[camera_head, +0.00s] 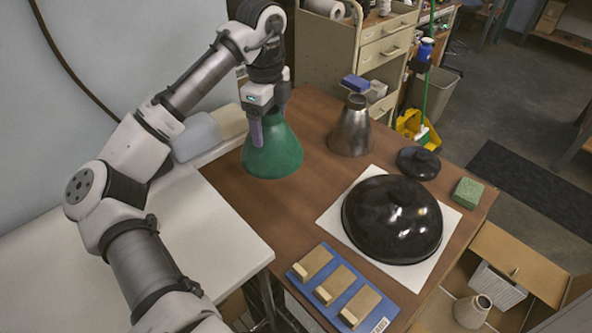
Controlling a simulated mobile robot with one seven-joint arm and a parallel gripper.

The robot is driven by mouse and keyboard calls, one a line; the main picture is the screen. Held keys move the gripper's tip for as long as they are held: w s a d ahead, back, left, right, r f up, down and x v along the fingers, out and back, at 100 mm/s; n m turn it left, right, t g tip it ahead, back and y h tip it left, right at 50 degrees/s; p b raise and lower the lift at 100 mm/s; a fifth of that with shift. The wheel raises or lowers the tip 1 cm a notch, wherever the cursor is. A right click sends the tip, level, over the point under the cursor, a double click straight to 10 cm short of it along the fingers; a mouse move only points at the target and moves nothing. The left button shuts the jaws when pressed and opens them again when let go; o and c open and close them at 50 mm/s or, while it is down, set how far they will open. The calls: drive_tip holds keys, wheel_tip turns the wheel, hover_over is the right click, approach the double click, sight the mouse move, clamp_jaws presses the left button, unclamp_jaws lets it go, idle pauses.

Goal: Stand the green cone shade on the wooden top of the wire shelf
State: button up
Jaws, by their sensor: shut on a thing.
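The green cone shade (283,152) is upright, with its wide rim down, at the back left of the brown wooden top (305,214). My gripper (262,130) is shut on its upper part, with one purple-grey finger showing on the near side. The gripper hides much of the shade's neck. I cannot tell whether the rim touches the wooden top or hovers just above it. The wire frame under the top is hardly visible from here.
A grey metal cone shade (352,130) stands right of the green one. A large black dome shade (392,220) lies on a white sheet (331,221). A black disc part (418,163), a green sponge (467,192) and a blue tray (312,283) line the edges. A white table (205,225) adjoins at left.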

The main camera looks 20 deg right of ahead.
wheel_tip(320, 180, down, 18)
drive_tip(key=shift+f+p, duration=0.25)
drive_tip(key=shift+p, duration=0.9)
drive_tip(key=o, duration=1.5)
drive_tip(key=shift+s, duration=0.1)
drive_tip(key=shift+r, duration=0.1)
wheel_tip(320, 180, up, 12)
drive_tip(key=b, duration=0.2)
drive_tip(key=shift+b, duration=0.3)
